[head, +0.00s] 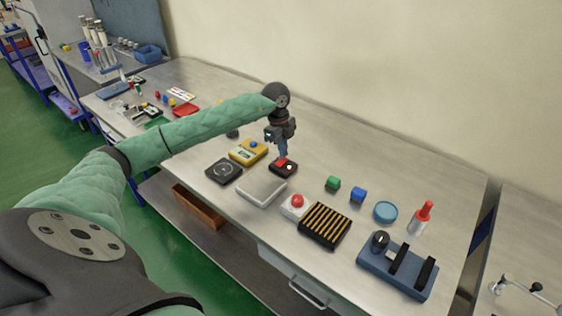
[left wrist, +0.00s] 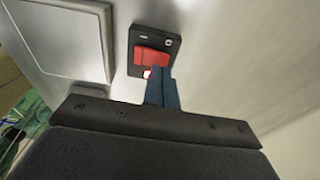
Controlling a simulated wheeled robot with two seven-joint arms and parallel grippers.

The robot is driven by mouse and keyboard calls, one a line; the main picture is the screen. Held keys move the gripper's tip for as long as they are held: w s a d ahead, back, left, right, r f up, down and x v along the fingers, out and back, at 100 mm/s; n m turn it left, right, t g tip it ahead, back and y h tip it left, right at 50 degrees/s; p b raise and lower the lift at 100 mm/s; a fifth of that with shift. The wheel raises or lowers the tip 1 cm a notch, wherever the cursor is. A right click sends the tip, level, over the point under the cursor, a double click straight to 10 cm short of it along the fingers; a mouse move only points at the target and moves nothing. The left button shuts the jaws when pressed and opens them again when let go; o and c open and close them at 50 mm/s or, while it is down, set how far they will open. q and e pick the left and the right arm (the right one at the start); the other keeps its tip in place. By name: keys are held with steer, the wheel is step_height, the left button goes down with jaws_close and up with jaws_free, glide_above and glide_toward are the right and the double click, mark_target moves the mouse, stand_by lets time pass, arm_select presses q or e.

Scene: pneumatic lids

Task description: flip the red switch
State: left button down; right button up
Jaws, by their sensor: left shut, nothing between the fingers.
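The red switch (head: 281,162) is a red rocker on a small black box (head: 290,170) on the metal table. It also shows in the left wrist view (left wrist: 151,56), where a small pale spot lies at its lower edge. My left gripper (head: 283,155) reaches down over the box from above. Its blue fingers (left wrist: 160,75) are shut and empty, with the tips at the lower right edge of the red rocker. I cannot tell whether they touch it. My right gripper is not in view.
A white lidded container (head: 262,190) and a yellow device (head: 248,152) stand close to the black box. The table behind is clear.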

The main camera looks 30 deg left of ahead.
arm_select(q)
steer(key=shift+f+b, duration=0.35)
steer(key=shift+f, duration=0.35)
stand_by(0.4)
steer(key=shift+r, duration=0.1)
steer(key=shift+r+p, duration=1.55)
steer(key=shift+r, duration=1.9)
